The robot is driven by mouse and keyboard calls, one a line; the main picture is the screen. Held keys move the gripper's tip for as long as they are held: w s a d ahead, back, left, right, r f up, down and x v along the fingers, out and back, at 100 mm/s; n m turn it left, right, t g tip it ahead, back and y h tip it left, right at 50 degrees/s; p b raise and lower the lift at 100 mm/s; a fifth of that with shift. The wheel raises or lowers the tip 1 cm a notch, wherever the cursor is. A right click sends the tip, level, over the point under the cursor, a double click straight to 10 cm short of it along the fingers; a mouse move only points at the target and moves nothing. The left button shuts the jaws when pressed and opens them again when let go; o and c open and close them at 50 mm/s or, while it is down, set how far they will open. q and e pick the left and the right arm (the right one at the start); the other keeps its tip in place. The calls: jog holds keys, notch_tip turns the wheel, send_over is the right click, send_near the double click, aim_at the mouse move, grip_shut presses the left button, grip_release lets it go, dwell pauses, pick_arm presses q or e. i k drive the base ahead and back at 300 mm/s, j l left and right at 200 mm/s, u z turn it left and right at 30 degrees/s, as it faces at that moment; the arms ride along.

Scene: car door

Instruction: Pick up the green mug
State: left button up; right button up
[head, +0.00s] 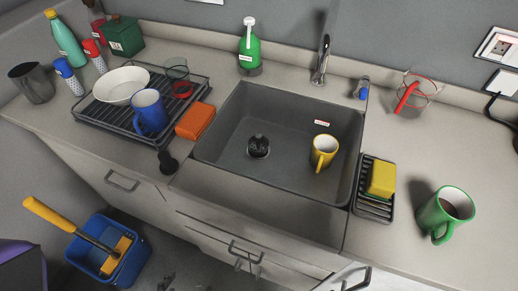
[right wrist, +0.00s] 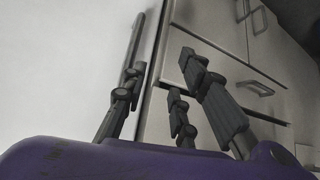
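The green mug (head: 446,210) stands upright on the right part of the counter in the head view. Its handle points to the lower left, and its inside looks pale. No gripper is near it in that view. My right gripper (right wrist: 160,85) shows in the right wrist view. Its dark fingers are spread apart with nothing between them, in front of pale cabinet drawers. The mug is not in the right wrist view. I cannot make out my left gripper in either view.
The sink (head: 286,140) holds a yellow mug (head: 323,151). A yellow sponge (head: 382,179) sits on a black rack (head: 373,206) left of the green mug. Counter around the green mug is clear.

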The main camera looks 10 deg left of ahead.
aim_at(449, 208)
jog(key=k+l+z, duration=0.1)
jog(key=l+z, duration=0.2)
jog(key=z, duration=0.2)
jog(key=l+z, duration=0.25)
jog(key=z, duration=0.25)
jog(key=k+l+u, duration=0.1)
jog(key=l, duration=0.2)
jog(key=k+l+u, duration=0.1)
jog(key=k+l, duration=0.15)
jog(key=l, duration=0.1)
